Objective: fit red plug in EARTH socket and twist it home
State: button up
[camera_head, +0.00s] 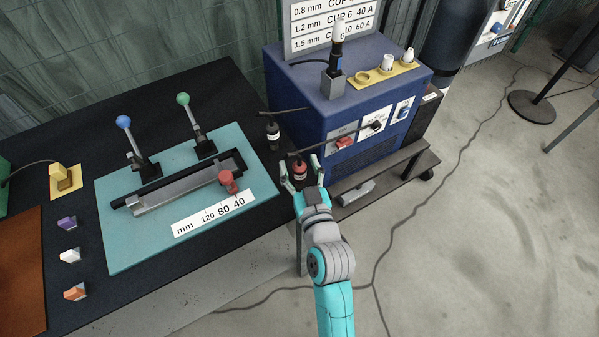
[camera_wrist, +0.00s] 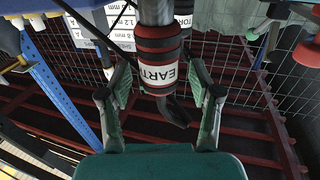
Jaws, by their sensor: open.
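A red plug with black bands (camera_head: 300,172) is at the near left corner of the blue machine. In the wrist view the red plug (camera_wrist: 158,44) carries a white band reading EARTH. A grey metal shaft runs up from it and a black end hangs below. My gripper (camera_head: 302,181) is open with a finger on each side of the plug. In the wrist view my gripper (camera_wrist: 160,82) shows gaps between both fingers and the plug. I cannot make out the EARTH socket's opening or whether the plug is seated in it.
The blue machine (camera_head: 300,95) stands on a dark shelf behind my gripper. A black plug (camera_head: 272,133) is close by at the left. A teal panel (camera_head: 130,245) with levers lies on the black bench to the left. Open floor (camera_head: 480,230) is at the right.

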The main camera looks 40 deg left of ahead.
grip_shut()
